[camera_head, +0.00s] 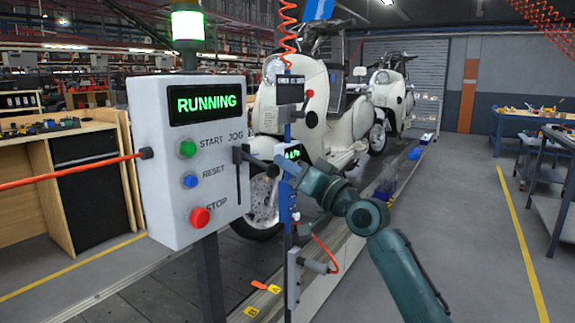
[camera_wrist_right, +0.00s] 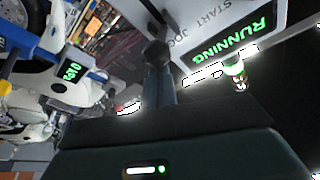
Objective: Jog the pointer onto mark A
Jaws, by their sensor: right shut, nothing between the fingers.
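The control box (camera_head: 155,215) stands at left, its green display (camera_head: 207,103) reading RUNNING. On its right side is the JOG lever, whose dark round knob (camera_head: 272,170) sticks out to the right. My right gripper (camera_head: 285,168) is shut and empty at the knob; I cannot tell whether they touch. In the wrist view the knob (camera_wrist_right: 157,53) sits just beyond the shut fingers (camera_wrist_right: 160,88). Low by the conveyor edge are a yellow tag marked A (camera_head: 275,289), a yellow tag marked B (camera_head: 251,311) and a small orange pointer (camera_head: 259,285), nearest A. My left gripper is out of view.
The box has a green START button (camera_head: 187,149), a blue RESET button (camera_head: 190,181) and a red STOP button (camera_head: 200,217). A cream scooter (camera_head: 279,108) stands behind on the conveyor. Blue hanging tooling (camera_head: 286,205) is close to my right arm. The floor at right is clear.

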